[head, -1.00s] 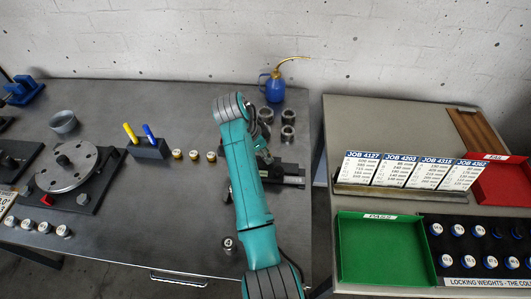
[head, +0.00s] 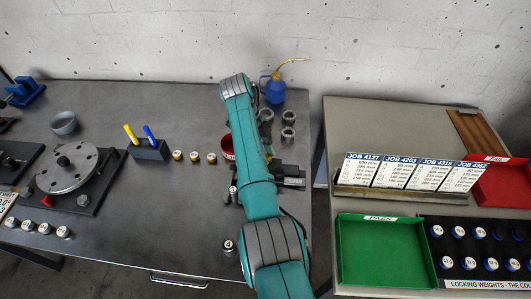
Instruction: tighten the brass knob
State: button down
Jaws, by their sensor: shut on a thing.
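My teal arm (head: 247,140) reaches up across the right part of the grey bench and bends at its grey wrist joint (head: 235,88). My gripper is hidden behind the arm, so its jaws and anything in them cannot be seen. A dark fixture (head: 290,178) lies on the bench just right of the arm and is partly covered by it. I cannot make out the brass knob; it may be hidden behind the arm.
A red-rimmed round thing (head: 227,147) is partly behind the arm. A blue oil can (head: 274,90) and metal cups (head: 288,117) stand behind. A pen block (head: 150,149) and rotor disc (head: 67,168) are left. A green tray (head: 380,282) is on the right table.

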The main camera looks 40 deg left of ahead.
jog(key=shift+m+g, duration=0.3)
jog(key=shift+m, duration=0.5)
jog(key=shift+w+a, duration=0.1)
jog(key=c, duration=0.8)
grip_release()
jog(key=shift+c, duration=0.2)
